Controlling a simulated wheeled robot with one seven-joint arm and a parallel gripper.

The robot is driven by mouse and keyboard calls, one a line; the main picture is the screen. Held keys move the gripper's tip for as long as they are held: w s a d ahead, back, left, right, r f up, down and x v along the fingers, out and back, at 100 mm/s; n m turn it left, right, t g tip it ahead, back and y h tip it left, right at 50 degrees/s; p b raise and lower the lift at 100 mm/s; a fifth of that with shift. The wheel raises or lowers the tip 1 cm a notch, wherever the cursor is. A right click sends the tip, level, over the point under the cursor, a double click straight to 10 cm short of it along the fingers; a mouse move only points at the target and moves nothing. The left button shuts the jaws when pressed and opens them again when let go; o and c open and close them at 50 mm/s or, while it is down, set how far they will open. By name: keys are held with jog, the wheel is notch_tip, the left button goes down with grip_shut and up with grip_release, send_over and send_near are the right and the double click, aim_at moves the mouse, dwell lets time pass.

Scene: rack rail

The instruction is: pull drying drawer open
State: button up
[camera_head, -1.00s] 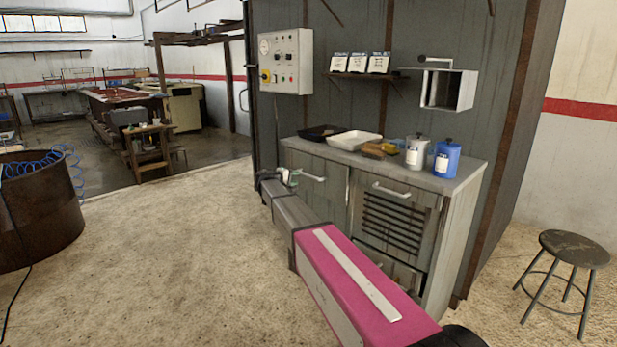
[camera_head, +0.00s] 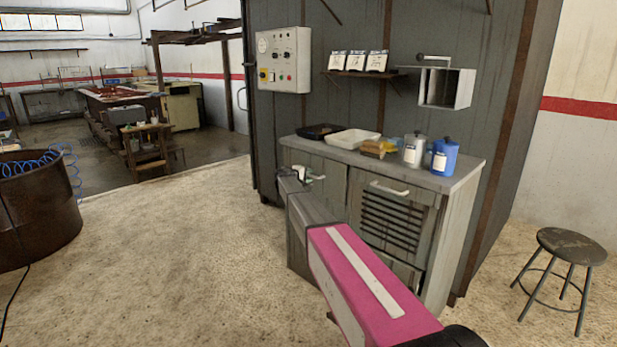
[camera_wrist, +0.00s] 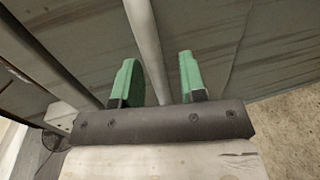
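The grey cabinet (camera_head: 470,172) has a plain left front (camera_head: 330,190) with a pale bar handle (camera_head: 317,178), and a slatted right front (camera_head: 390,222) with its own bar handle (camera_head: 389,188). All fronts look closed; I cannot tell which is the drying drawer. My gripper (camera_head: 299,176) is by the left front's handle, partly hidden by my arm in the head view. In the wrist view my gripper (camera_wrist: 158,62) has its green fingers apart, with a pale bar (camera_wrist: 147,45) running between them. Gaps show on both sides of the bar.
The countertop holds a black tray (camera_head: 318,130), a white tray (camera_head: 352,138), a white canister (camera_head: 414,152) and a blue container (camera_head: 445,158). A control box (camera_head: 284,60) hangs above. A stool (camera_head: 571,245) stands at right. The floor left of the cabinet is clear.

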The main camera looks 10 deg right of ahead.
grip_shut()
jog(key=f+v, duration=0.3)
jog(key=v, duration=1.1)
jog(key=a+f+v, duration=0.1)
jog(key=f+v, duration=0.2)
jog(key=v, duration=1.1)
jog(key=shift+s+a, duration=0.2)
jog(key=shift+s, duration=0.25)
jog(key=shift+r, duration=0.1)
grip_release()
jog(key=shift+a, duration=0.1)
jog(key=v, duration=1)
jog(key=shift+s+a, duration=0.25)
